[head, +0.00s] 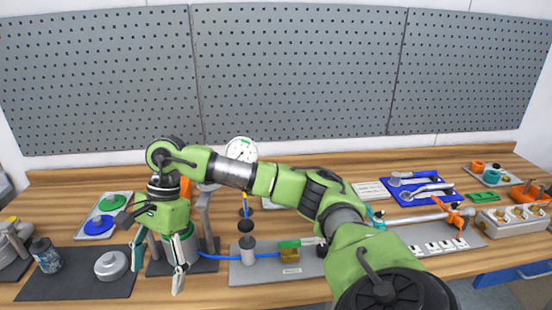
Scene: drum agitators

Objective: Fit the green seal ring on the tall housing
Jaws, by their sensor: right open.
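A green ring (115,201) lies at the back of a light tray (129,207) on the left, with a blue ring (99,225) in front of it. A grey upright cylinder (190,249), which looks like the tall housing, stands on a dark plate behind my right gripper and is partly hidden by it. My right gripper (158,272) points down with its fingers apart and nothing visible between them. It hangs in front of the cylinder, to the right of a low grey round part (110,265). My left gripper is not in view.
A dark mat (75,284) holds the low round part and a small jar (46,256). A dial gauge (241,150) stands behind my right arm. A grey plate (262,275) with a blue tube is at centre. A blue tool tray (444,188) lies at the right.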

